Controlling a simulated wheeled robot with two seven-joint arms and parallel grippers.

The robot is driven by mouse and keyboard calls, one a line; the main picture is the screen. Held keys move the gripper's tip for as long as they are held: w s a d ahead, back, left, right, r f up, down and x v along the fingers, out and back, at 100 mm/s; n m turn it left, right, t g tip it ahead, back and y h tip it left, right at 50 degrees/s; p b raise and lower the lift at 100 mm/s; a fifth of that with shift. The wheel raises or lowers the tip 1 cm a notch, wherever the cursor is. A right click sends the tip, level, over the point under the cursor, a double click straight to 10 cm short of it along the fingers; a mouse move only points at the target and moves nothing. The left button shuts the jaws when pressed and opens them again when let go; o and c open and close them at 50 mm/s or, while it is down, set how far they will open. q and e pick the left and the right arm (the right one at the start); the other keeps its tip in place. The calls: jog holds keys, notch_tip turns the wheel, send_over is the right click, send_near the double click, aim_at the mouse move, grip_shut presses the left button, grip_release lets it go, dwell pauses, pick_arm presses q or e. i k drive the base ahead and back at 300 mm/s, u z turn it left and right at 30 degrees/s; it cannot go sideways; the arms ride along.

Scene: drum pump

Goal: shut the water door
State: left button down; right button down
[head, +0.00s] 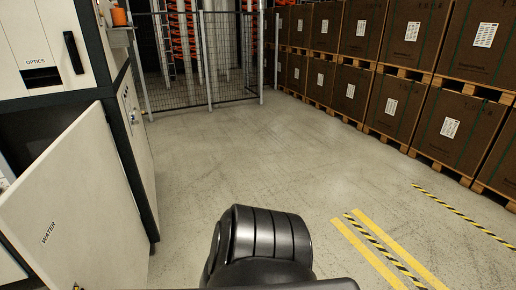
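The water door (75,205) is a white panel marked "WATER" at the lower left of the head view. It stands open, swung out from the white and dark cabinet (40,119). Its far edge meets the dark cabinet frame, and its near end runs out of the picture at the lower left. A dark arm link of mine is at the bottom centre, to the right of the door and apart from it. Neither of my grippers shows in this view.
An "OPTICS" panel (45,45) with a black handle (73,52) is above the door. A wire fence (205,60) stands at the back. Boxes on pallets (405,50) line the right side. The concrete floor (240,150) between is clear, with yellow markings at the lower right.

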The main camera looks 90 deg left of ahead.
aim_at(73, 215)
jog(key=u, duration=4.15)
jog(key=i, duration=0.5)
jog(key=u, duration=1.4)
jog(key=k, duration=0.8)
jog(key=z, duration=1.1)
jog(key=i, duration=0.45)
